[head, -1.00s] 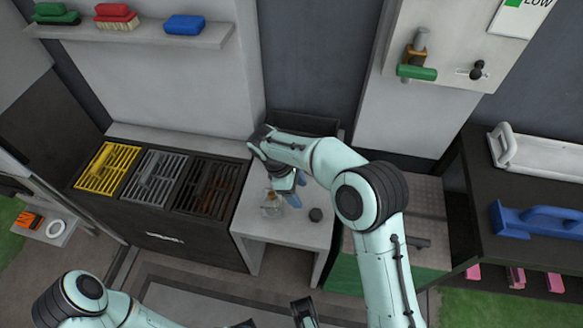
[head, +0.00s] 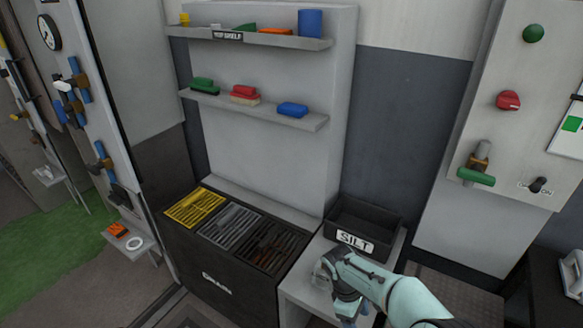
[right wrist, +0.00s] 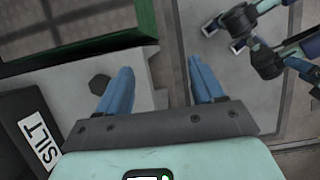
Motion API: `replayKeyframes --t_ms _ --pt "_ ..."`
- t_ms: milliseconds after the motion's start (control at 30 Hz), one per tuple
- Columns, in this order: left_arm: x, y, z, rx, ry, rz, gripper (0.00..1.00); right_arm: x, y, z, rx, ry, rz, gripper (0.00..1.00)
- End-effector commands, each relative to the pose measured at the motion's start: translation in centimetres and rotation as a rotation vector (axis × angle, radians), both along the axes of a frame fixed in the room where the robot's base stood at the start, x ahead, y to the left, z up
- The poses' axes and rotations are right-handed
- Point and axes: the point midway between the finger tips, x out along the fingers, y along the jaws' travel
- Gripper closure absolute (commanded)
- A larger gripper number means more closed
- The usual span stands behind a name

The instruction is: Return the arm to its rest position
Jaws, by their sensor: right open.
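My right arm (head: 385,290) comes in at the lower right of the head view, bent over the small grey table. Its gripper (right wrist: 158,67) points down, and its fingers are cut off by the bottom edge in the head view. In the right wrist view its two blue fingers are wide apart with nothing between them. A dark hexagonal knob or cap (right wrist: 100,84) lies on the table beside the left finger, apart from it. Part of my other arm (right wrist: 265,50) shows small at the upper right of the wrist view; its jaw state is unclear. The left gripper is outside the head view.
A black SILT tray (head: 365,240) stands at the back of the grey table (head: 300,290), close to my right arm. The DRAIN unit (head: 215,280) with several grates is left of it. A shelf board (head: 270,112) and a control panel (head: 510,120) stand behind.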

Motion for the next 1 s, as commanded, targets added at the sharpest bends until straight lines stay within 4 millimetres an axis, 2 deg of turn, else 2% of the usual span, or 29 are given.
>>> replayKeyframes --t_ms 33,200,267,400,500,667,867,900,1000 --pt "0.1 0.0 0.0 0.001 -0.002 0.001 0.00 -1.5 0.2 -3.5 0.042 0.028 -0.031 0.33" --pt "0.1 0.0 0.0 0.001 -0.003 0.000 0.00 -6.1 2.2 -12.1 0.215 0.033 -0.200 0.33" --pt "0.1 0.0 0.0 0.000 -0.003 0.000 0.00 -8.3 3.0 -14.9 0.276 0.034 -0.291 0.33" --pt "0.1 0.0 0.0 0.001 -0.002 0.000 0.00 -14.3 4.8 -20.3 0.393 0.027 -0.572 0.33" --pt "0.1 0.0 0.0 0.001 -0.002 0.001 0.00 -18.4 5.5 -22.8 0.434 0.007 -0.798 0.33" --pt "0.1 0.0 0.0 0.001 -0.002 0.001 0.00 -23.9 5.6 -24.6 0.426 -0.039 -1.116 0.33" --pt "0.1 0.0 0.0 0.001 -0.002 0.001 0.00 -29.7 4.5 -24.8 0.340 -0.118 -1.433 0.33" --pt "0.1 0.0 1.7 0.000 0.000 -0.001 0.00 -29.0 4.6 -23.1 0.351 -0.121 -1.416 0.33" --pt "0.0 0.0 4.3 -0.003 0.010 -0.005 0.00 -28.8 4.6 -20.6 0.348 -0.112 -1.409 0.33"
